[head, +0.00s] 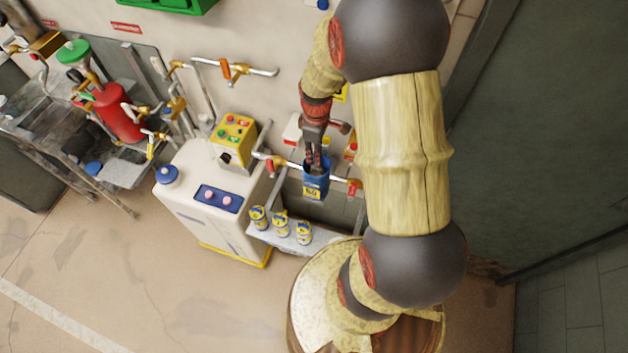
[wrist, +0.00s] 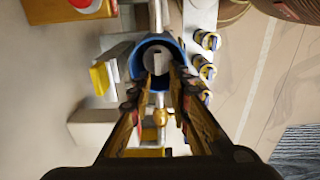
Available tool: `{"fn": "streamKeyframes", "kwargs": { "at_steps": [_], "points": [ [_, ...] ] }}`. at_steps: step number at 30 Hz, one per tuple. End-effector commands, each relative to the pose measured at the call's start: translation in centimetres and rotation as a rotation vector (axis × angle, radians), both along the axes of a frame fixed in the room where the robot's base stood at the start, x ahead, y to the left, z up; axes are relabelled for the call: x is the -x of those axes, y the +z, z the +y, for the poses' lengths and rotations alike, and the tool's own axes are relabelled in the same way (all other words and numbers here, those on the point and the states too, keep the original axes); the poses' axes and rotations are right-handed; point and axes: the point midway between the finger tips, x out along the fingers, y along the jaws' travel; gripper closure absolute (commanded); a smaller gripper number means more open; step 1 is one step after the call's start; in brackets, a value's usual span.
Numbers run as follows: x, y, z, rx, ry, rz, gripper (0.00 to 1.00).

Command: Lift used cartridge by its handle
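A blue housing (head: 316,185) with a yellow label hangs on the pipe between two red-handled valves. In the wrist view its blue rim (wrist: 158,39) curves around the dark round top of the used cartridge (wrist: 147,59). A small light grey handle (wrist: 157,62) shows at the middle of that top. My gripper (head: 316,168) points down at the mouth of the housing. In the wrist view my gripper (wrist: 160,72) has its two fingers apart, one on each side of the handle, with a gap between them. Whether a fingertip touches the handle is unclear.
Several small blue-and-yellow canisters (head: 282,224) stand on a grey shelf (head: 318,237) in front of the housing. A white cabinet (head: 210,195) with a yellow control box (head: 233,137) is to the left. Pipes and a wall lie close behind.

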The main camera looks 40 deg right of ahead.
Motion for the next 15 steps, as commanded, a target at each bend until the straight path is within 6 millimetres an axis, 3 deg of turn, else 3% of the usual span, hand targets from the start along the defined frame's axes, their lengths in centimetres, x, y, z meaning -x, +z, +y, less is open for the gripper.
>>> {"fn": "streamKeyframes", "kwargs": {
  "at_steps": [8,15],
  "points": [
    [-0.1,-2.5,-0.1,-0.001,-0.002,0.002,0.81],
    [-0.2,-5.9,-0.2,-0.001,-0.003,0.002,0.81]
  ]
}}
